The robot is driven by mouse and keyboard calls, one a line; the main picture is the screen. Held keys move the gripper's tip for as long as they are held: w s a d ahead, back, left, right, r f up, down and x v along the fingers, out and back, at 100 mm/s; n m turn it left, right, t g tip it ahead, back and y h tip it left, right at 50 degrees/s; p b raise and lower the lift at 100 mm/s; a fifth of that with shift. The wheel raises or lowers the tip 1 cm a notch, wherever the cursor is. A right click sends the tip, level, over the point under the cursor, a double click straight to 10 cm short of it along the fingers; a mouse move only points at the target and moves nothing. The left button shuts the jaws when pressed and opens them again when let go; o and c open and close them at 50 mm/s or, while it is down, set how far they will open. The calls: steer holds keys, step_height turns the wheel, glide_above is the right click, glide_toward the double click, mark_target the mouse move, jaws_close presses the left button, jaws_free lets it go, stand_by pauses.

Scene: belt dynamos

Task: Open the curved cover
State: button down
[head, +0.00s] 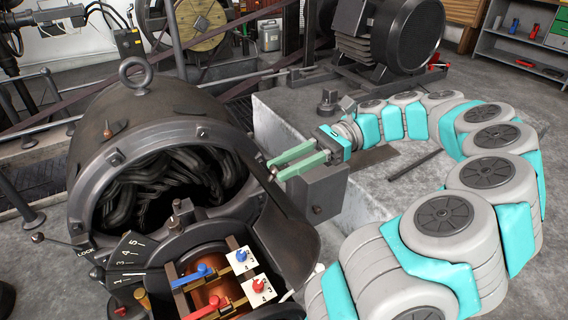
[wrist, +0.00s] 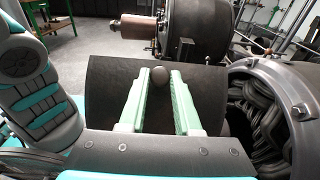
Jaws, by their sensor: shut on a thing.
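The curved cover (head: 290,245) is a dark curved plate at the right side of the dynamo housing (head: 140,115). It stands swung out from the round opening, where black coils (head: 165,185) show. In the wrist view the cover (wrist: 108,90) spreads behind my fingers, with a round knob (wrist: 159,75) on it. My gripper (head: 274,170) has two green fingers reaching in from the right to the cover's upper edge. In the wrist view my gripper (wrist: 160,76) is shut on the knob between its fingertips. The fingers partly hide the cover.
A commutator with red and blue brush holders (head: 215,280) sits below the opening, near a numbered dial (head: 128,255). A grey box (head: 315,190) stands just under my gripper. A concrete plinth (head: 275,115) lies behind. A large motor (head: 390,40) stands farther back.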

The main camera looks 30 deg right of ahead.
steer(key=shift+f, duration=0.15)
steer(key=c, duration=0.6)
jaws_free()
